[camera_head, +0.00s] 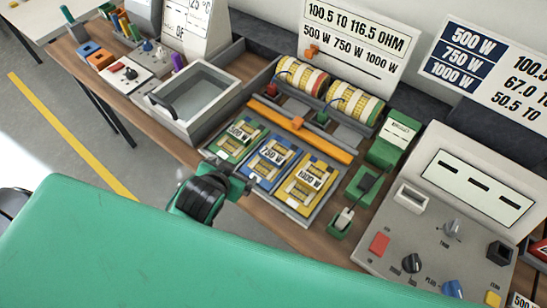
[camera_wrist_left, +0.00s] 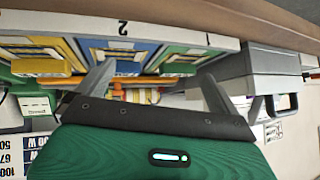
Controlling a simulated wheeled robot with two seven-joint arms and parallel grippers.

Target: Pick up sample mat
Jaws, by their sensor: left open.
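Three mats lie side by side in a grey tray (camera_head: 302,221): a green mat labelled 500 W (camera_head: 237,138), a blue mat labelled 750 W (camera_head: 270,162) and a yellow mat labelled 1000 W (camera_head: 308,184). Each has a small coil-like pattern. My left gripper (camera_head: 218,177) is at the near edge of the tray, by the green and blue mats, apart from them as far as I can tell. In the left wrist view its two fingers (camera_wrist_left: 158,72) are spread with nothing held. The blue mat (camera_wrist_left: 128,52) and green mat (camera_wrist_left: 183,60) show beyond them. My right gripper is not in view.
Behind the tray are an orange bar (camera_head: 300,128) and two striped rolls (camera_head: 352,104). A grey open bin (camera_head: 195,97) stands left. Green fixtures (camera_head: 388,148) and a control panel (camera_head: 440,215) stand right. Wooden bench shows along the front.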

